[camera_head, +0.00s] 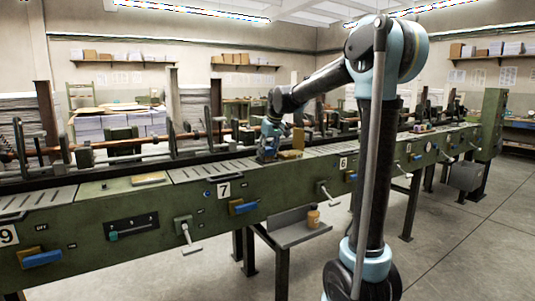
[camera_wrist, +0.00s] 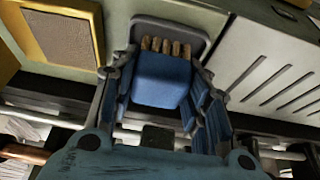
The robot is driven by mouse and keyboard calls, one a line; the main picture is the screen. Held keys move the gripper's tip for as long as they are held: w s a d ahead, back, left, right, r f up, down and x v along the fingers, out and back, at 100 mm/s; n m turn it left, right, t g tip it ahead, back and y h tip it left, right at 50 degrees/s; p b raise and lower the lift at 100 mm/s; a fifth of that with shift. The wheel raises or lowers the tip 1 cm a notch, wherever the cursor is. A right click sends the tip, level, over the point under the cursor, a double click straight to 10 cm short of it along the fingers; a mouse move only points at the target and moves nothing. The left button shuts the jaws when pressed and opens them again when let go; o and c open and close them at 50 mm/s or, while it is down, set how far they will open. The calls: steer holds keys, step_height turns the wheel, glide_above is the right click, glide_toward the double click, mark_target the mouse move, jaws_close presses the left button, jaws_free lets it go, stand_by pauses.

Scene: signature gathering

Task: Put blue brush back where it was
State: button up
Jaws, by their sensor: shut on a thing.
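The blue brush (camera_wrist: 160,84) shows in the wrist view as a blue block with tan bristle-like ends at its top. My gripper (camera_head: 268,150) is shut on it, with a finger on its left and right sides. In the head view, my gripper is low over the green machine bench, and the brush cannot be made out clearly there. In the wrist view, a dark rounded plate or recess (camera_wrist: 196,38) lies behind the bristle end. I cannot tell whether the brush touches it.
A yellow-framed tan pad (camera_wrist: 55,38) lies left of the brush in the wrist view. A slotted light metal plate (camera_wrist: 268,68) is on the right. In the head view, a yellow block (camera_head: 291,149) stands beside my gripper, and rods and rollers (camera_head: 190,135) run behind.

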steer(key=o, duration=1.1)
steer(key=v, duration=1.2)
steer(key=s+d+f+m, duration=0.2)
steer(key=s+d+f, duration=0.5)
steer(key=s+f, duration=0.4)
steer(key=s+d+f+m+g+h, duration=0.1)
steer(key=s+d+f+m, duration=0.1)
steer(key=s+d+f, duration=0.5)
steer(key=s+d+f+m+h, duration=0.1)
steer(key=s+d+f, duration=0.6)
steer(key=s+f, duration=0.8)
steer(key=shift+s+d+m, duration=0.15)
steer(key=shift+s+m, duration=0.25)
steer(key=shift+s, duration=0.6)
steer(key=shift+s+d+m, duration=0.15)
steer(key=shift+s+m, duration=0.25)
steer(key=shift+s, duration=0.6)
